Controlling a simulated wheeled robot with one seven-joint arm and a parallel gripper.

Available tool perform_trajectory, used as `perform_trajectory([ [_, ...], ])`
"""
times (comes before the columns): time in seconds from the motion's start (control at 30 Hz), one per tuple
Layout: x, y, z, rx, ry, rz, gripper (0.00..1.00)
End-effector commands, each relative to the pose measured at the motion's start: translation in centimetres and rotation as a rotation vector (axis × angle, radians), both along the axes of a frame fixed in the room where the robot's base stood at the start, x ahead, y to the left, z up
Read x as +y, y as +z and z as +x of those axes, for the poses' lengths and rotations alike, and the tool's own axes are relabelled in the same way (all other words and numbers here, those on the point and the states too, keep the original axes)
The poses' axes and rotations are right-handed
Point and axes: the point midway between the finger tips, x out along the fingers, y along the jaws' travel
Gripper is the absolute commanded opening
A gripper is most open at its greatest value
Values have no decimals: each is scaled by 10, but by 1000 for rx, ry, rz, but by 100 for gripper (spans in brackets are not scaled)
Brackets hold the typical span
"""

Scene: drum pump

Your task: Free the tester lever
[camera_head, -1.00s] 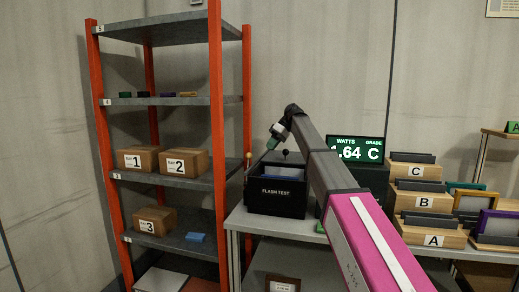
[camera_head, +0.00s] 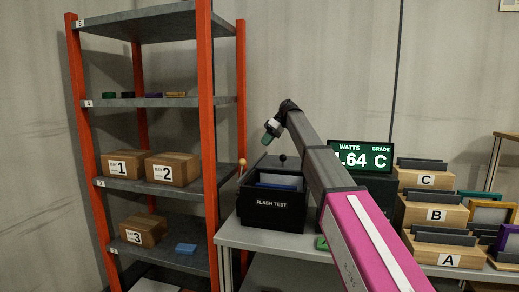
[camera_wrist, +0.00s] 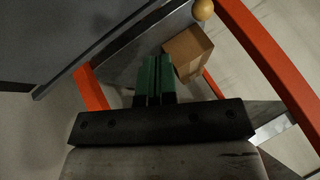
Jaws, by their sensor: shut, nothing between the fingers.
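The tester is a black open-topped box (camera_head: 271,214) marked FLASH TEST, at the left end of the grey bench. A flat bluish panel (camera_head: 276,180) shows inside its top. A round wooden knob (camera_head: 242,162) stands at its left side; a similar knob shows at the top of the wrist view (camera_wrist: 203,9). A small black knob (camera_head: 283,158) stands up behind the box. I cannot tell for certain which belongs to the lever. My gripper (camera_head: 267,139) is above and behind the box, apart from both knobs. Its green fingers (camera_wrist: 153,78) are together and empty.
An orange-post shelf rack (camera_head: 205,150) with cartons stands close on the left. A display (camera_head: 360,157) reading 1.64 C and wooden bins (camera_head: 437,215) marked A, B, C stand to the right. My arm crosses in front of the bench.

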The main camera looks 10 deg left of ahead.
Motion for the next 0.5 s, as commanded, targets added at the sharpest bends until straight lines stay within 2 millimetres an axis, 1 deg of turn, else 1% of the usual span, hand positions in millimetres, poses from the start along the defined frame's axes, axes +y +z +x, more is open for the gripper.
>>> perform_trajectory([
  [0.4, 40, -61, -24, 2, 0, -1, 0],
  [0.5, 50, -73, -30, 2, 2, -1, 0],
])
